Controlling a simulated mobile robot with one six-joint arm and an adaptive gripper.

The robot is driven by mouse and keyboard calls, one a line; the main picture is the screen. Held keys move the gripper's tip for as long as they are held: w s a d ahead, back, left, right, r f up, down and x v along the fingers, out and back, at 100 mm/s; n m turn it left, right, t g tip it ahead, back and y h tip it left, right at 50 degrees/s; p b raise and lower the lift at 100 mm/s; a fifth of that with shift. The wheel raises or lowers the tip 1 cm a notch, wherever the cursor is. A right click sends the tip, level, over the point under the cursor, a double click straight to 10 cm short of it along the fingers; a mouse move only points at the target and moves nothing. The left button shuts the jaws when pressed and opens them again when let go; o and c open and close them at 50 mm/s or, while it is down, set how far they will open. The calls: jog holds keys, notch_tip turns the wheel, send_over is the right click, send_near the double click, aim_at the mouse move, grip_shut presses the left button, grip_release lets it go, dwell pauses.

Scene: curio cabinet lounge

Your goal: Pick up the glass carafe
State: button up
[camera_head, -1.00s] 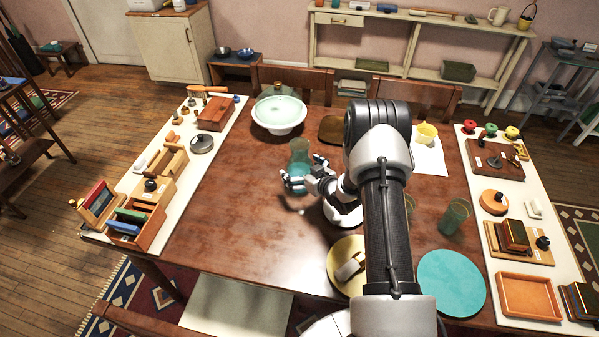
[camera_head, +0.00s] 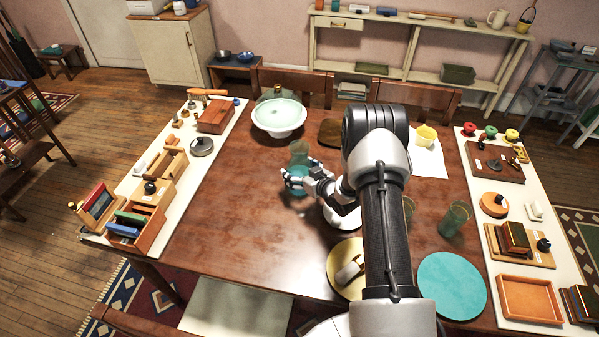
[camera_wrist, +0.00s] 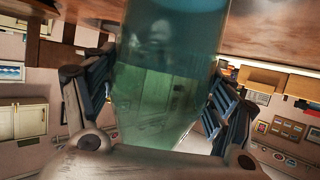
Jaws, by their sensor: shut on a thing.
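The glass carafe (camera_head: 299,153) is a clear, greenish vessel with teal contents. It stands out in front of the white pedestal bowl, left of centre on the wooden table. My gripper (camera_head: 297,182) is shut on it, with fingers around its lower part in the head view. In the wrist view, the carafe (camera_wrist: 165,75) fills the middle, between the two dark padded fingers (camera_wrist: 155,95). That view is upside down, with the table at the top. I cannot tell whether its base touches the table.
The white pedestal bowl (camera_head: 279,117) stands behind the carafe. A green glass (camera_head: 454,219), a teal round mat (camera_head: 452,285) and a yellow plate (camera_head: 343,284) lie to the right. Display boards line both table sides. The table's front left is clear.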

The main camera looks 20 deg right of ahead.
jog(key=c, duration=0.7)
jog(key=shift+w+r, duration=0.1)
jog(key=shift+c, duration=0.2)
jog(key=shift+r, duration=0.1)
